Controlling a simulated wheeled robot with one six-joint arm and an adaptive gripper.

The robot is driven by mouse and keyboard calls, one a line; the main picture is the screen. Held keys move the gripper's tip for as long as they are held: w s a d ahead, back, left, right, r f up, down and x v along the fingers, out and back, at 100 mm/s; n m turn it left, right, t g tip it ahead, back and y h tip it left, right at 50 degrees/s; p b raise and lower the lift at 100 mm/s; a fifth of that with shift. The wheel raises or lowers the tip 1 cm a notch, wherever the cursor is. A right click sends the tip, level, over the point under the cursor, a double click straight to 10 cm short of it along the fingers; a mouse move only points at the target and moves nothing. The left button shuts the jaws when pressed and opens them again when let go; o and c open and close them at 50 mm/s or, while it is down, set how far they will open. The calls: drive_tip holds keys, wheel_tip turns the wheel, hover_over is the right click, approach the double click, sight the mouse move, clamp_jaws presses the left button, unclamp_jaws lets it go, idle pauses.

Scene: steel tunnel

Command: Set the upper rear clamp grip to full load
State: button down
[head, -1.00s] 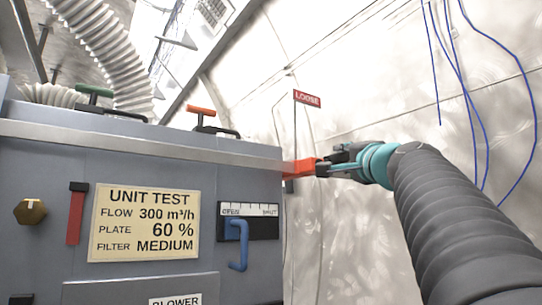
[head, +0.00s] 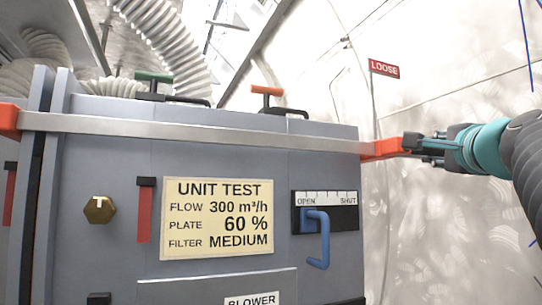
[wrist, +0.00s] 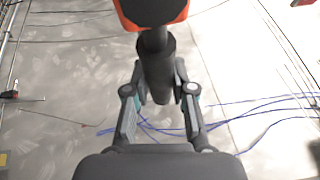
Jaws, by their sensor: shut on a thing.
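A steel bar (head: 230,134) runs across the upper front of the grey cabinet (head: 110,165). Its right end carries an orange piece (head: 384,149) at the cabinet's right edge. My gripper (head: 412,143) is at the outer end of this piece, shut on a dark grip. In the wrist view the dark cylindrical grip (wrist: 156,68) stands between the two fingers (wrist: 160,92), below a black block with orange edges (wrist: 152,12). A red LOOSE sign (head: 384,69) is on the wall above and right of it. I see no full-load mark.
A green handle (head: 153,77) and an orange handle (head: 267,91) stand on the cabinet top. The front bears a UNIT TEST plate (head: 217,217), a blue lever (head: 318,238) on an OPEN–SHUT scale, and a brass hexagonal knob (head: 99,210).

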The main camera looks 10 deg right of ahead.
drive_tip(key=shift+f, duration=0.1)
drive_tip(key=c, duration=0.9)
unclamp_jaws()
drive_tip(key=shift+c, duration=0.2)
drive_tip(key=shift+r, duration=0.2)
drive_tip(key=shift+r, duration=4.85)
drive_tip(key=s+d+f+b, duration=0.1)
drive_tip(key=s+f+b, duration=0.2)
drive_tip(key=s, duration=0.4)
drive_tip(key=s+f+b, duration=0.4)
drive_tip(key=s+b, duration=0.1)
drive_tip(key=s, duration=0.2)
drive_tip(key=shift+d+f+b, duration=0.15)
drive_tip(key=shift+d+b, duration=0.2)
drive_tip(key=shift+d, duration=0.05)
